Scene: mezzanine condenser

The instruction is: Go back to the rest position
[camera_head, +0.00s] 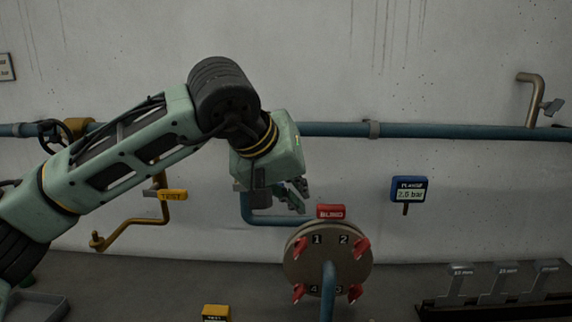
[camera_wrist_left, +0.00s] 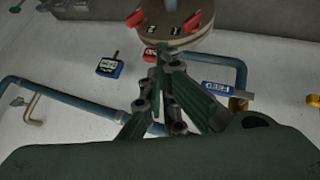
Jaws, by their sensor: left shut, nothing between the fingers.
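My left arm comes in from the left in the head view and bends down at the elbow. My left gripper (camera_head: 300,198) is shut and empty. It is in front of the wall, just above and left of the round flange (camera_head: 328,268) with its red handles and numbers. In the left wrist view the left gripper's fingers (camera_wrist_left: 162,62) come together just below the flange (camera_wrist_left: 165,38). The red BLEED tag (camera_head: 331,211) sits on top of the flange, right of the fingertips. My right gripper shows in neither view.
A blue pipe (camera_head: 450,131) runs along the wall behind my arm. A blue gauge reading 2.5 bar (camera_head: 408,189) is to the right. A rack with grey gauge blocks (camera_head: 497,302) stands at lower right. The wall between pipe and rack is mostly free.

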